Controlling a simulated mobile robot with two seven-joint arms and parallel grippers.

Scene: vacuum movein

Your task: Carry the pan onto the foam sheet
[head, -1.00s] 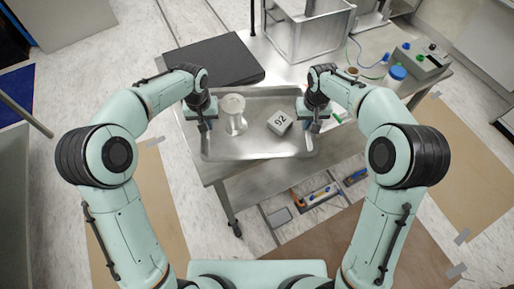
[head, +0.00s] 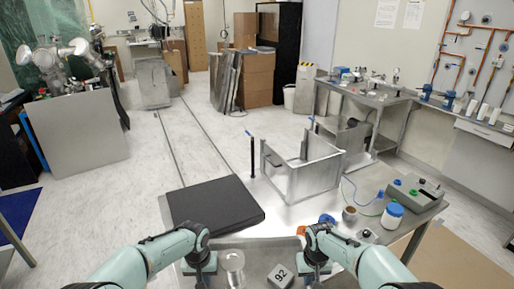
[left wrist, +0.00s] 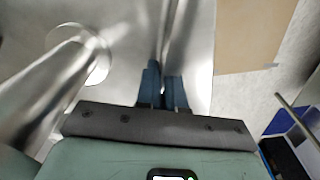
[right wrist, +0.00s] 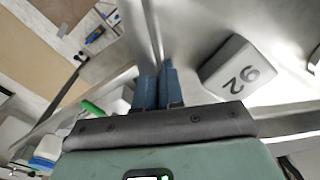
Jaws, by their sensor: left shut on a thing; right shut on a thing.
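The pan (head: 256,262) is a shallow bright metal tray at the bottom of the head view; its near part is cut off. It carries a shiny metal cylinder (head: 232,262) and a grey block marked 92 (head: 281,274). My left gripper (head: 203,275) is shut on the pan's left rim, shown in the left wrist view (left wrist: 162,85). My right gripper (head: 316,276) is shut on the right rim, shown in the right wrist view (right wrist: 155,85). The foam sheet (head: 213,204) is a dark flat slab beyond the pan, to the left. Its top is bare.
A metal open-sided frame (head: 305,170) and a thin black post (head: 252,157) stand beyond the pan. A white bottle with a blue cap (head: 392,216), a small brown-topped cup (head: 350,214) and a grey control box (head: 415,193) are at the right.

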